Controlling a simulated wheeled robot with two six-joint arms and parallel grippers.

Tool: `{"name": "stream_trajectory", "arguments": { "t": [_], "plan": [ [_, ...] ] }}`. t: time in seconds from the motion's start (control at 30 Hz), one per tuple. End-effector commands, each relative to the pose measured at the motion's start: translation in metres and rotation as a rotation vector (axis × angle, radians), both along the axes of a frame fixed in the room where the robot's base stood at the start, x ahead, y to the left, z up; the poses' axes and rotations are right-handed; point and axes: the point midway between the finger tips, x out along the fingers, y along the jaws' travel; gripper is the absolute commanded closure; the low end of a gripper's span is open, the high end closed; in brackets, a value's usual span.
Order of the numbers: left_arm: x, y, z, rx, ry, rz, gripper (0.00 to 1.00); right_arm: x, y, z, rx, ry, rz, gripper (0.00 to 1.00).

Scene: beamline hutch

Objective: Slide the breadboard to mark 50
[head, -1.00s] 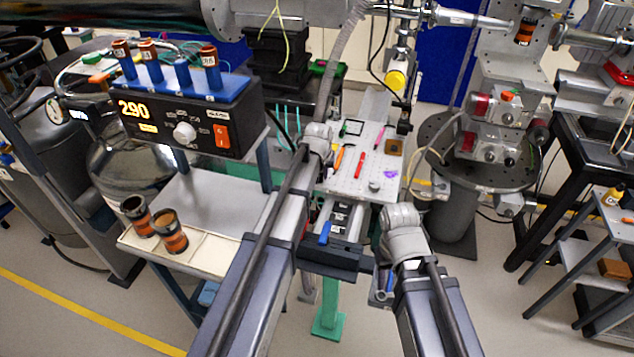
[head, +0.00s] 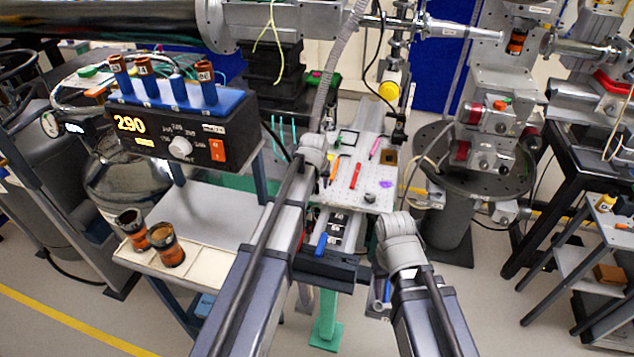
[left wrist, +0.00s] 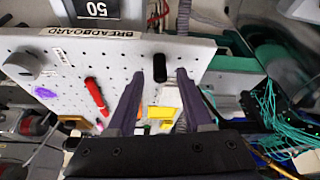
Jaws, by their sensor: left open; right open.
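The breadboard (head: 340,190) is a white perforated plate in the middle of the head view, on a rail (head: 335,232). In the left wrist view, the breadboard (left wrist: 120,58) has a "BREADBOARD" label along one edge, and a plate marked 50 (left wrist: 95,9) lies just beyond that edge. My left gripper (left wrist: 160,74) is open over the board, its fingers on either side of a black upright post (left wrist: 158,64); I cannot tell whether they touch it. My right gripper (head: 398,245) is right of the rail; its wrist hides its fingers.
A red marker (head: 355,175), a purple piece (head: 386,184) and other small items lie on the breadboard. A controller box reading 290 (head: 175,135) stands left on a shelf. A round pedestal (head: 445,225) stands right. Open floor lies at the front left.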

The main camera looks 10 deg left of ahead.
Motion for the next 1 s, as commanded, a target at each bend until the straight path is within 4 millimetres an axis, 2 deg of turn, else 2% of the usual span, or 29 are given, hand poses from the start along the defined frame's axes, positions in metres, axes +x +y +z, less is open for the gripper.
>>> {"name": "stream_trajectory", "arguments": {
  "t": [0.3, 0.5, 1.0],
  "plan": [
    [-0.016, -0.003, 0.043, 0.000, -0.001, 0.000, 0.49, 0.000, 0.000, 0.043, 0.000, 0.000, 0.000, 0.50],
    [-0.024, -0.004, 0.064, 0.000, -0.001, 0.000, 0.49, 0.000, 0.000, 0.063, 0.000, 0.000, 0.000, 0.50],
    [-0.026, -0.004, 0.065, 0.000, -0.001, 0.000, 0.49, 0.000, 0.000, 0.065, 0.000, 0.000, 0.000, 0.50]
  ]
}}
